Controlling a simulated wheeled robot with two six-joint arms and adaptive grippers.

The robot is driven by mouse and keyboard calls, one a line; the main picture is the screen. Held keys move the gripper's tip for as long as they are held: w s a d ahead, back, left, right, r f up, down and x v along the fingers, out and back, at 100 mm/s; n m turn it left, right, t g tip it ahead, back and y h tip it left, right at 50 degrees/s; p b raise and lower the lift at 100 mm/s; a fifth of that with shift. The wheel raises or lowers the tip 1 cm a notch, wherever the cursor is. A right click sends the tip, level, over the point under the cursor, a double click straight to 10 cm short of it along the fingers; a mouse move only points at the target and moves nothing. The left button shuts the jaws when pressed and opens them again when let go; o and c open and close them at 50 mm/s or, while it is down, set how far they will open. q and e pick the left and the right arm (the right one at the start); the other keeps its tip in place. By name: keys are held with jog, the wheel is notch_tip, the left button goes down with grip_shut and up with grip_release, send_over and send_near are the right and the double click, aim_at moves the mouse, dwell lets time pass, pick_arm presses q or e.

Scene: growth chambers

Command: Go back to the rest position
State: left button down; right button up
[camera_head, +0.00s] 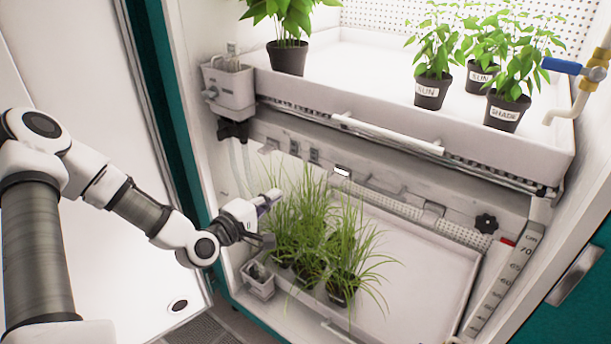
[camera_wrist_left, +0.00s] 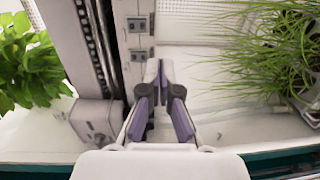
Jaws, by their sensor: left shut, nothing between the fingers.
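My left arm comes in from the left in the head view. Its gripper (camera_head: 268,214) is at the left side of the lower bay, just beside the tall grassy plants. In the left wrist view the gripper (camera_wrist_left: 160,80) shows its purple-padded fingers shut and empty. The grassy plants (camera_head: 318,225) stand in dark pots on the lower tray (camera_head: 425,265); they also show at the upper right of the left wrist view (camera_wrist_left: 270,45). I cannot tell whether the gripper touches the leaves. My right gripper is not in view.
The upper tray (camera_head: 370,85) holds several potted leafy plants, two labelled SUN and one SHADE. A small holder (camera_head: 228,85) hangs at its left end. A blue-handled valve (camera_head: 562,66) is at right. The open white door (camera_head: 100,230) is at left.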

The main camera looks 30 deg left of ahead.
pick_arm(q)
jog(key=shift+s+r, duration=0.1)
jog(key=shift+s, duration=0.05)
jog(key=s+d+f+m+g+h, duration=0.1)
jog(key=s+d+f+m+g, duration=0.3)
jog(key=f, duration=0.3)
jog(key=s+d+f+m+g, duration=0.1)
jog(key=s+d+f+g, duration=0.2)
jog(key=d+f, duration=0.4)
jog(key=s+d+f+m+g+h, duration=0.1)
jog(key=s+d+f+m+g, duration=0.25)
jog(key=f, duration=0.45)
jog(key=s+f+m+g+y, duration=0.1)
jog(key=s+f+m+g, duration=0.2)
jog(key=s, duration=0.5)
jog(key=s+f+m+g+y, duration=0.2)
jog(key=s+f+m+g, duration=0.1)
jog(key=s, duration=0.6)
jog(key=shift+f+m+g, duration=0.35)
jog(key=shift+f+m, duration=0.25)
jog(key=shift+m, duration=0.45)
jog(key=shift+s, duration=0.1)
